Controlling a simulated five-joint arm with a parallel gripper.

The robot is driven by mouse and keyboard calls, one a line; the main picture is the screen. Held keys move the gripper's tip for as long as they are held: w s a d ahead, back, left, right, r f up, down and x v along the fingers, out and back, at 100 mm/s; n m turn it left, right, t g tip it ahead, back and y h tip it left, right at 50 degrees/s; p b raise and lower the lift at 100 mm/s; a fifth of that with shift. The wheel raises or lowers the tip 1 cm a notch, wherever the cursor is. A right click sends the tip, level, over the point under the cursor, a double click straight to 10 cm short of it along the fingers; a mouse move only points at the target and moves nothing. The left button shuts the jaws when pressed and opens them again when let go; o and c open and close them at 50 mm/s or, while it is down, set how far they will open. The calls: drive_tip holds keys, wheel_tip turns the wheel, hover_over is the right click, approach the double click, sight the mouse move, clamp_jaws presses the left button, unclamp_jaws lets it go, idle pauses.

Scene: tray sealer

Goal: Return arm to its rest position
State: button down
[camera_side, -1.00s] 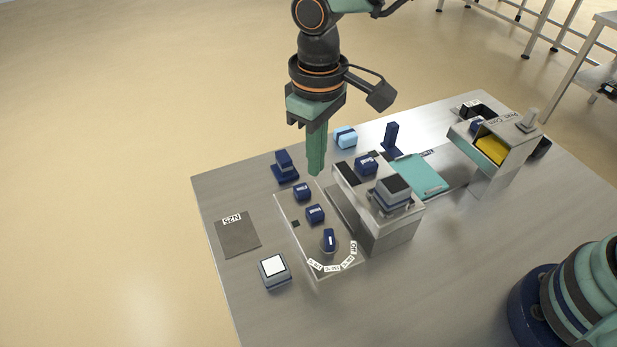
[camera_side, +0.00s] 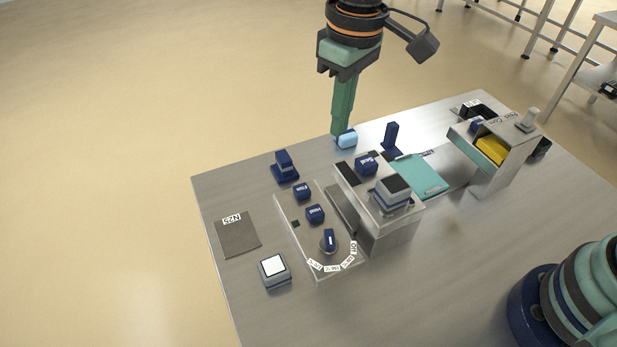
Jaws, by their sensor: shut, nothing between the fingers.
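My gripper (camera_side: 338,134) is at the top middle of the side view, pointing down, with its green fingers closed together and nothing between them. Its fingertips appear just left of and in front of a light blue block (camera_side: 347,139) at the table's back edge, overlapping it in the picture. I cannot tell whether they touch it. My base (camera_side: 585,295) shows at the lower right.
The metal table (camera_side: 440,290) bears a control panel (camera_side: 290,226) with blue knobs, a sealer housing (camera_side: 392,236), a teal plate (camera_side: 418,174) and a housing with a yellow part (camera_side: 491,150). A blue post (camera_side: 390,138) stands right of my gripper. The front is clear.

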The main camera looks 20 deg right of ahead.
drive_tip(key=s+d+r+m+t, duration=0.2)
drive_tip(key=s+d, duration=0.1)
drive_tip(key=d, duration=0.8)
drive_tip(key=s+d+r+m+t, duration=0.2)
drive_tip(key=s+d+m+t, duration=0.1)
drive_tip(key=d, duration=0.9)
drive_tip(key=shift+s+d+r, duration=0.15)
drive_tip(key=shift+s+d, duration=0.1)
drive_tip(key=shift+s, duration=0.35)
